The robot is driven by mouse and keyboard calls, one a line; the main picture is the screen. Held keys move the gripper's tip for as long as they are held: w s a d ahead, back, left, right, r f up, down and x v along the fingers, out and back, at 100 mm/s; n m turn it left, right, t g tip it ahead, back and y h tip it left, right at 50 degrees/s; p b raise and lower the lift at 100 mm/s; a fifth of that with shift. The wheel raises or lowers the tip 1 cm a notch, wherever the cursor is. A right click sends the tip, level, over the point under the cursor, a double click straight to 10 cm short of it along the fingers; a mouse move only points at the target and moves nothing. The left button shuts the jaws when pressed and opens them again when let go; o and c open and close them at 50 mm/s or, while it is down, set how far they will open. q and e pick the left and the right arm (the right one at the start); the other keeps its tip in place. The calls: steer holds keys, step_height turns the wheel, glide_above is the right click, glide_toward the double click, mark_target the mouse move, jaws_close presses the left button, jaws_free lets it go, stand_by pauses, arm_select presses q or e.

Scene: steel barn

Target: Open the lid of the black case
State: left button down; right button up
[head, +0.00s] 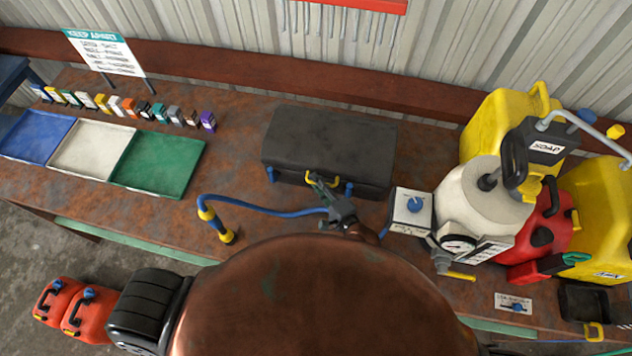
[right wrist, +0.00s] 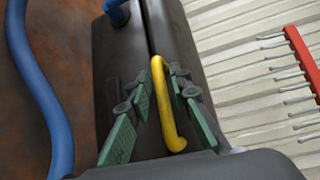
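The black case (head: 330,148) lies on the rusty bench with its lid down. Its front has a yellow handle (head: 322,180), a blue latch (head: 271,174) on the left and another blue latch (head: 349,188) on the right. My right gripper (head: 322,187) is at the front of the case, by the handle. In the right wrist view its green-padded fingers (right wrist: 157,98) stand apart on either side of the yellow handle (right wrist: 162,95), with gaps visible, so it looks open. One blue latch (right wrist: 117,12) shows beyond them. My left gripper is not in view.
A blue hose (head: 260,208) with a yellow-ringed nozzle curves in front of the case. A cream tank with a gauge (head: 485,205) and yellow jugs (head: 505,120) crowd the right. Coloured trays (head: 155,163) lie left.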

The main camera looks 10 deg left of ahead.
jaws_close()
stand_by(0.3)
